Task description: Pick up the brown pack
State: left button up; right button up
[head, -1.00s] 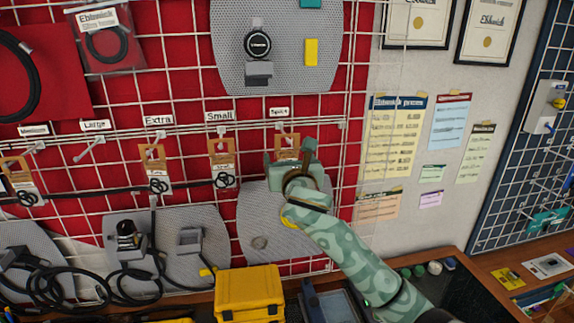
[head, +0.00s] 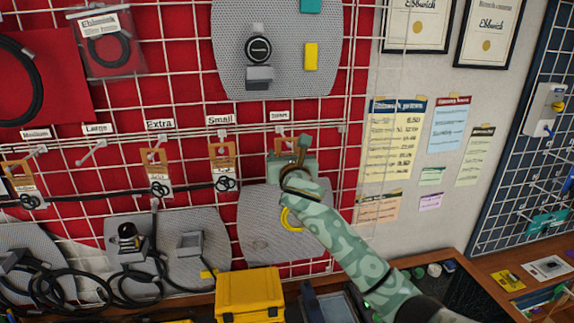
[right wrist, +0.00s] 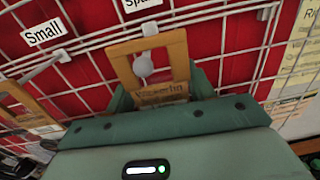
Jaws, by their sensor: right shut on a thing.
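The brown pack (right wrist: 178,52) hangs at the hook under the rightmost label. Its brown card top has a square opening, and the hook's round tip shows in that opening. My right gripper (right wrist: 161,93) is shut on the pack's lower part, with a green finger on either side. In the head view, my right gripper (head: 292,165) is at the pegboard grid and covers most of this pack. The pack's lower end is hidden by the gripper. My left gripper is not in view.
Similar brown packs hang to the left, one under the "Small" label (head: 220,120) and one under "Extra" (head: 160,125). The hook under "Large" (head: 90,152) is bare. A yellow box (head: 250,292) stands below. Black cables lie at the lower left.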

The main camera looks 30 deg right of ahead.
jog(key=shift+r, duration=0.35)
jog(key=b+v, duration=0.1)
jog(key=v, duration=1.7)
jog(key=shift+r, duration=0.4)
